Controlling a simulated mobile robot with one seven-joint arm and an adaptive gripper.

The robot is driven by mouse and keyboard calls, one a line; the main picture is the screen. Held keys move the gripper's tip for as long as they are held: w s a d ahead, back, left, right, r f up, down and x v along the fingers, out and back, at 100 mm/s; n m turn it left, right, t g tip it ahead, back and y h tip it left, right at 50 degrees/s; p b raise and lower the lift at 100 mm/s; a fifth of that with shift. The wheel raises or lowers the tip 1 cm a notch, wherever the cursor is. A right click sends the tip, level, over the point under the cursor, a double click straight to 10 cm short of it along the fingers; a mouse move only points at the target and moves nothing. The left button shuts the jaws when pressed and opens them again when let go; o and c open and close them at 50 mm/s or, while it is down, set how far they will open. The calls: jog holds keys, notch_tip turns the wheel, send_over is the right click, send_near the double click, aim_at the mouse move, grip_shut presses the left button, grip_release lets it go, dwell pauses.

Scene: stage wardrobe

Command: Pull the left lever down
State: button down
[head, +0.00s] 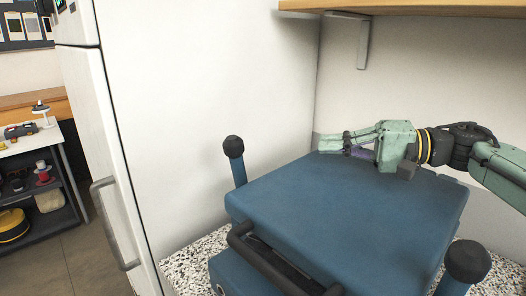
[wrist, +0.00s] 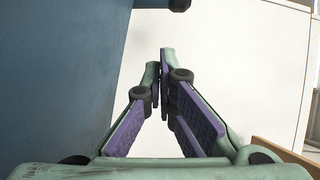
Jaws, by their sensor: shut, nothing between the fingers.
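The left lever (head: 238,168) is a blue bar with a black round knob, standing upright at the left side of a blue boxy machine (head: 345,200). A second, similar lever (head: 462,268) is at the machine's right front corner. My gripper (head: 322,143) is shut and empty. It is over the machine's back edge, pointing left, to the right of the left lever and apart from it. In the wrist view my gripper (wrist: 160,65) points past the blue surface toward a white panel. A dark knob-like end (wrist: 178,4) is cut off at the top there.
A white cabinet (head: 200,90) with a grey handle stands close at the left. A wooden shelf (head: 420,8) on a bracket overhangs the back right. The machine has a dark front handle (head: 275,265) and sits on a speckled counter (head: 190,265).

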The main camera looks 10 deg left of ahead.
aim_at(239, 174)
jog(key=a, duration=0.3)
jog(key=a+p, duration=0.1)
jog(key=a, duration=0.2)
jog(key=a+p, duration=0.1)
jog(key=a, duration=0.3)
jog(key=shift+a+f, duration=0.1)
jog(key=shift+f, duration=0.25)
jog(key=shift+s+a+f, duration=0.2)
jog(key=shift+s+a, duration=0.6)
jog(key=shift+s, duration=0.1)
jog(key=shift+s+a+f+p, duration=0.25)
jog(key=shift+s+a+p, duration=0.1)
jog(key=shift+s+a, duration=0.1)
jog(key=shift+d+r, duration=0.1)
